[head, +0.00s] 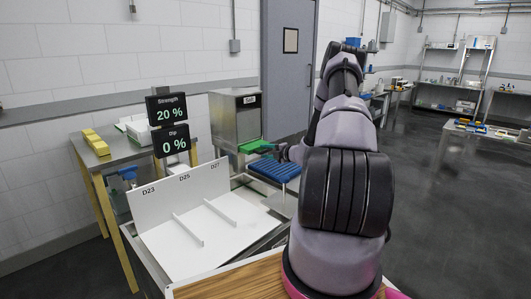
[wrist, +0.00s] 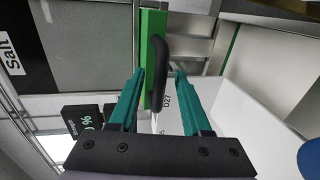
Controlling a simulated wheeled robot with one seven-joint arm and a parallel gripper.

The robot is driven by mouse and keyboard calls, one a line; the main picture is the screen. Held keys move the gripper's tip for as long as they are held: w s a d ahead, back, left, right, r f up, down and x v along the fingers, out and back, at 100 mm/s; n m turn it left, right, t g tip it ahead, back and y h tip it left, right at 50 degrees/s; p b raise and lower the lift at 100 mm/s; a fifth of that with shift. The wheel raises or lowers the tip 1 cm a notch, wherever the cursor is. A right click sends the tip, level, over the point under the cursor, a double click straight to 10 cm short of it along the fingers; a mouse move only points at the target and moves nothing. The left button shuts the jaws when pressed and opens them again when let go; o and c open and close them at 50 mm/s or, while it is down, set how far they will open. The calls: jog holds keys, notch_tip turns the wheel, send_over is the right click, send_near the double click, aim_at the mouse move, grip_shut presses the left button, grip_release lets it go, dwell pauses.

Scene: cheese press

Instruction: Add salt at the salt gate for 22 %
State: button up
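The salt hopper, a grey metal box labelled "Salt" (head: 236,122), stands behind the brine station; its label (wrist: 10,54) also shows in the wrist view. A green gate (head: 253,146) sticks out at its front, seen in the wrist view as a green bar (wrist: 146,75) with a black curved handle (wrist: 161,62). My gripper (wrist: 160,74) is at the gate, its teal fingers apart on either side of the handle. Contact with the handle cannot be told. The upper display (head: 169,108) reads Strength 20 %. The lower display (head: 172,141) reads Dip 0 %.
A white divided rack (head: 158,200) marked D23, D25 and D27 stands in front of the hopper. A blue slatted piece (head: 275,169) lies right of it. Open floor lies at the right.

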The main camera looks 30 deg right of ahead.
jog(key=v, duration=1)
jog(key=shift+s, duration=0.35)
jog(key=shift+d+r, duration=0.1)
jog(key=shift+r, duration=0.05)
